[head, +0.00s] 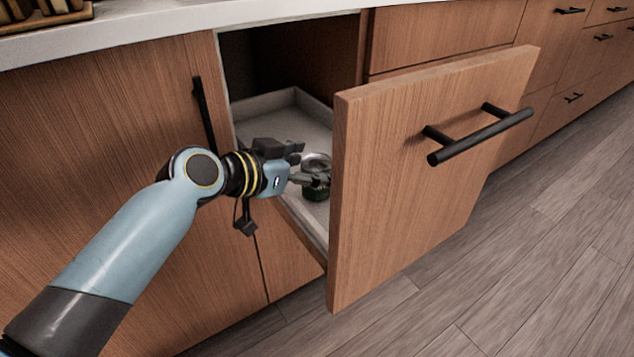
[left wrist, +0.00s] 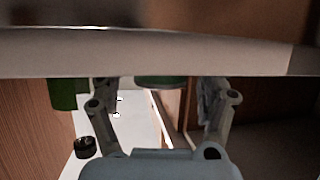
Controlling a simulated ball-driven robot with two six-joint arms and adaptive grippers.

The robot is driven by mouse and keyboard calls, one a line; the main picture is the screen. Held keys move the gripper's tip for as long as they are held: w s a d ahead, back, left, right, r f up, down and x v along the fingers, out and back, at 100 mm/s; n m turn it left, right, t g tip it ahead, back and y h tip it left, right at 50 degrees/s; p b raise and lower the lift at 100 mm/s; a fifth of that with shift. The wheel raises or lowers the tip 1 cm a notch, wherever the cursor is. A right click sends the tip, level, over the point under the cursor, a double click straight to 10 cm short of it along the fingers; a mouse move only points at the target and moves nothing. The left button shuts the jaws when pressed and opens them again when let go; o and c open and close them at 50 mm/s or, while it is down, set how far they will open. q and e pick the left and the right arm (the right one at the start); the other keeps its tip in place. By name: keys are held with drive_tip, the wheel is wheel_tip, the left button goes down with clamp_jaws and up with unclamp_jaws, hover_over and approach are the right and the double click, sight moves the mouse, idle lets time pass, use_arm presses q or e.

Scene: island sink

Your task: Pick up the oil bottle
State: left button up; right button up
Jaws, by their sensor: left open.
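A small dark green, glassy thing with a pale round top (head: 317,163) stands in the open drawer (head: 292,118); it may be the oil bottle, but my gripper partly covers it. My left gripper (head: 304,164) reaches into the drawer, its fingers spread and close beside this thing. In the left wrist view the gripper (left wrist: 162,105) is open. A green piece (left wrist: 160,82) shows beyond and between the fingers, mostly cut off by a pale band. Another green piece (left wrist: 62,94) shows left of the fingers. Whether the fingers touch either is unclear. My right gripper is out of view.
The tall drawer front (head: 425,165) with its black handle (head: 480,135) stands right of my gripper. The white countertop (head: 180,22) runs above. A pale band (left wrist: 150,52) crosses the left wrist view. A small black round thing (left wrist: 85,147) lies lower left there. Floor (head: 530,250) is clear.

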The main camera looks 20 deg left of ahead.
use_arm(q)
drive_tip(key=shift+x, duration=0.8)
drive_tip(key=shift+r, duration=0.1)
drive_tip(key=c, duration=1.3)
